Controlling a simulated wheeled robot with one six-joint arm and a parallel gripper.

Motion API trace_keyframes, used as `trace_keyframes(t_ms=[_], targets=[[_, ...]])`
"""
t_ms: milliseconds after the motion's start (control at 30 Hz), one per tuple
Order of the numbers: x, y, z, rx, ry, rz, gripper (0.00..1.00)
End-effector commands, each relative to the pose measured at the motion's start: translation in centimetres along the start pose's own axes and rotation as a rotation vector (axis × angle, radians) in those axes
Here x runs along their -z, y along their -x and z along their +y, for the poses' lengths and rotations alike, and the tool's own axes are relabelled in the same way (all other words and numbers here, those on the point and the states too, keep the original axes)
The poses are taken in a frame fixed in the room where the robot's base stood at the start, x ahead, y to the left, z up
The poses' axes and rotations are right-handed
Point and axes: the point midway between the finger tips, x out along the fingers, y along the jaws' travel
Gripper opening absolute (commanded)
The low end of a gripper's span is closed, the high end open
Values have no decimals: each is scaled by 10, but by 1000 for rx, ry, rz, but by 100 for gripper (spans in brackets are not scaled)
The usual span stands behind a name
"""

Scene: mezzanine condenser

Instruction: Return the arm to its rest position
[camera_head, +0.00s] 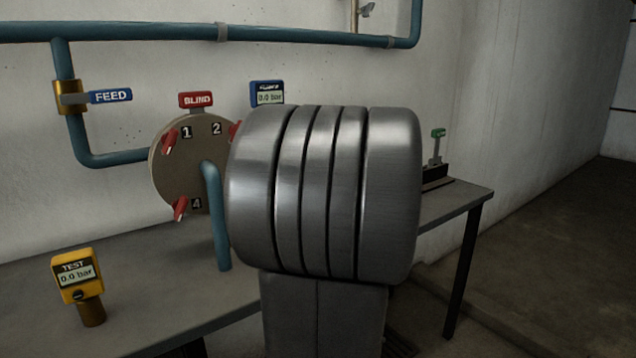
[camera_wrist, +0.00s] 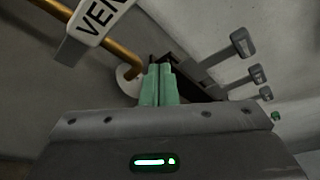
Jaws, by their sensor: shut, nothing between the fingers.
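My gripper (camera_wrist: 157,84) shows in the wrist view as two pale green fingers side by side, shut with nothing between them. It points toward a dark, blocky thing just beyond the fingertips; I cannot tell whether they are apart or touching. In the head view a large ribbed metal part of my own arm fills the middle, and the gripper itself is not seen there. The arm hides part of the bench and the right side of the round flange.
A bench (camera_head: 150,300) holds a yellow TEST gauge (camera_head: 77,280). A round flange (camera_head: 160,165) with red handles, a blue FEED tag (camera_head: 110,96) and blue pipes (camera_head: 120,32) line the wall. The wrist view shows a white label reading VEN (camera_wrist: 100,15) and several grey tags (camera_wrist: 243,42). Open floor lies right.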

Motion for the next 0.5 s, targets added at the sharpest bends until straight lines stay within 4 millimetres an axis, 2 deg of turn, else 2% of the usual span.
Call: trace_keyframes(t_ms=[500], targets=[[20,-7,6,-91,-253,4,0]])
